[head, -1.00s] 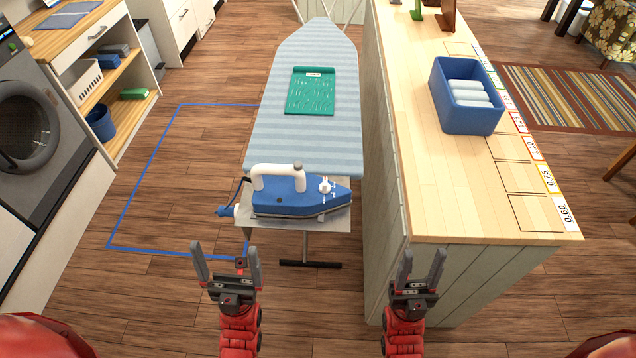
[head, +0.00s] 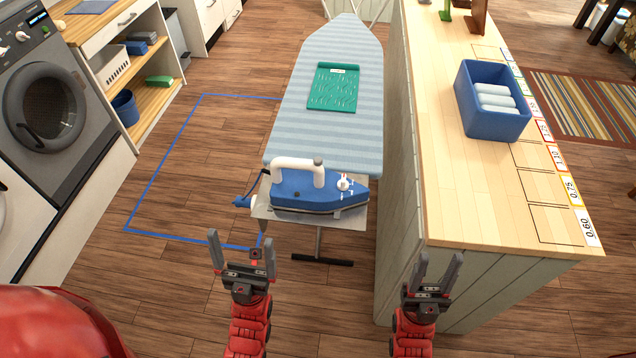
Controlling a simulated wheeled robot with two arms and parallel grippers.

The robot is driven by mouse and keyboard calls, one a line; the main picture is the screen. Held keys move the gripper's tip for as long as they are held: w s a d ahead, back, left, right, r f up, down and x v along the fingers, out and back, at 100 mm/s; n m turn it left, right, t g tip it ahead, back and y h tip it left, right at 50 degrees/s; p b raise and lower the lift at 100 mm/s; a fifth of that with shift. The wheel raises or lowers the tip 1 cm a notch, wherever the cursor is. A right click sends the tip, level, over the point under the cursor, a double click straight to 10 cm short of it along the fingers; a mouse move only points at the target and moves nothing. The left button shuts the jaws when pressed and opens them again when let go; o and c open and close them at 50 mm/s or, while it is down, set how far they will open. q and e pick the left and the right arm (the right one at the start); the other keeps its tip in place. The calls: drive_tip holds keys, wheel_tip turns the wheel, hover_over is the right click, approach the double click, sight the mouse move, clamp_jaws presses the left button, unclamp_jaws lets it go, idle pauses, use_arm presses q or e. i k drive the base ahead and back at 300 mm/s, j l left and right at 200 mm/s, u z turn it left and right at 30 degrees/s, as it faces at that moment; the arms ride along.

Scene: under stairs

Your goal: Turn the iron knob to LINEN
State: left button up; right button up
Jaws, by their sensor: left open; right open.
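The blue iron (head: 308,192) with a white handle lies on the metal rest at the near end of the striped ironing board (head: 340,50). Its white knob (head: 344,183) sits on top, near the right end of the body. The knob's labels are too small to read. My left gripper (head: 256,254) is open and empty, in front of the iron and to its lower left. My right gripper (head: 438,270) is open and empty, to the lower right of the iron, in front of the counter's near end. Neither gripper touches anything.
A wooden counter (head: 462,200) runs along the right of the board, with a blue bin (head: 490,118) of white rolls on it. A green mat (head: 334,88) lies on the board. A blue floor outline (head: 165,150) and a washing machine (head: 48,98) are at left.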

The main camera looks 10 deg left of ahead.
sight(343, 184)
drive_tip(key=k+j+z, duration=0.2)
drive_tip(key=j, duration=0.15)
drive_tip(key=k+j+z, duration=0.2)
drive_tip(key=j, duration=0.15)
drive_tip(key=k+j+z, duration=0.2)
drive_tip(key=j, duration=0.15)
drive_tip(key=i+j, duration=0.2)
drive_tip(key=i, duration=0.2)
drive_tip(key=z, duration=0.05)
